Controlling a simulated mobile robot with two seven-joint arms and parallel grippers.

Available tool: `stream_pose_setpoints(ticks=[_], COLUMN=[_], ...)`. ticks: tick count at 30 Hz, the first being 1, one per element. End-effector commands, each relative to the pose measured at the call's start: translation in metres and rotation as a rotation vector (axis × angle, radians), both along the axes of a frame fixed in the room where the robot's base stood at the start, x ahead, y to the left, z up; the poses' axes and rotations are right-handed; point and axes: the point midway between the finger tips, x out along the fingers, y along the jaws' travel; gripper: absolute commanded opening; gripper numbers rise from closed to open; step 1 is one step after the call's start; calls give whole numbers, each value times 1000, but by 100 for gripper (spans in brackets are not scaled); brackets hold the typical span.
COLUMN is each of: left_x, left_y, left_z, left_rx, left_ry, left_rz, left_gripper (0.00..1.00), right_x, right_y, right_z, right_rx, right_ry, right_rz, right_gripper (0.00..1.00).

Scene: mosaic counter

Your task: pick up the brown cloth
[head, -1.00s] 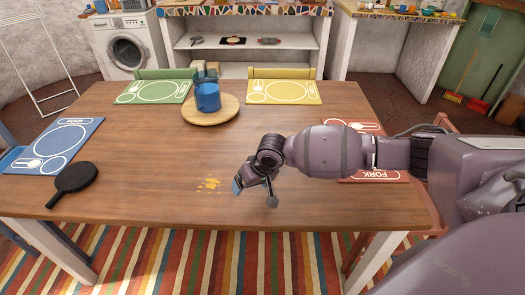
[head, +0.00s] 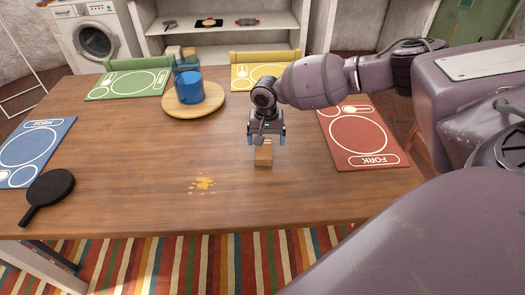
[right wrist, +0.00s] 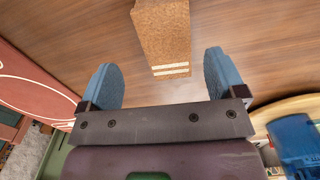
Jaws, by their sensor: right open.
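The brown cloth (head: 264,155) is a small block-like bundle on the wooden table, right of the yellow stain. In the right wrist view the cloth (right wrist: 163,35) has a speckled brown surface and two white stripes at its near end. My right gripper (head: 266,139) points down at the cloth, its lower end overlapping the cloth's upper part in the head view. In the right wrist view its blue fingers (right wrist: 160,65) are apart, with the striped end between them in the picture. I cannot tell whether they touch it. My left gripper is not in view.
A yellow stain (head: 202,184) is on the table (head: 130,150). A blue cup (head: 188,87) stands on a round wooden board (head: 193,106) behind it. A red placemat (head: 362,138) lies to the right, a black paddle (head: 46,192) at the left. The table around the cloth is clear.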

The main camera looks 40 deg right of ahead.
Motion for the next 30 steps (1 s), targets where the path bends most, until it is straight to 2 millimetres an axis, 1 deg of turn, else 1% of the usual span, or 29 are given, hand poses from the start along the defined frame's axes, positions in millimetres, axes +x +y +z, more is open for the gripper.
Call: stream_pose_setpoints(ticks=[4,9,13,16,23,26,30], left_x=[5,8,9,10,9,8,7], left_y=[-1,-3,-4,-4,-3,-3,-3], left_z=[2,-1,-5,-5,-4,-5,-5], left_rx=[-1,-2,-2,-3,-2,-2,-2], left_ry=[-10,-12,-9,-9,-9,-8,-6], left_rz=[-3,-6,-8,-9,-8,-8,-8], left_gripper=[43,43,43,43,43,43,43], right_x=[0,-2,-2,-1,-1,-1,-1], right_y=[3,11,10,10,10,10,10], right_z=[-11,-36,-50,-53,-53,-53,-53], right_rx=[0,0,0,0,0,0,0], right_ry=[0,2,1,-1,-3,-3,-3], right_rz=[1,2,1,0,0,0,0], right_gripper=[89,89,89,89,89,76,54])
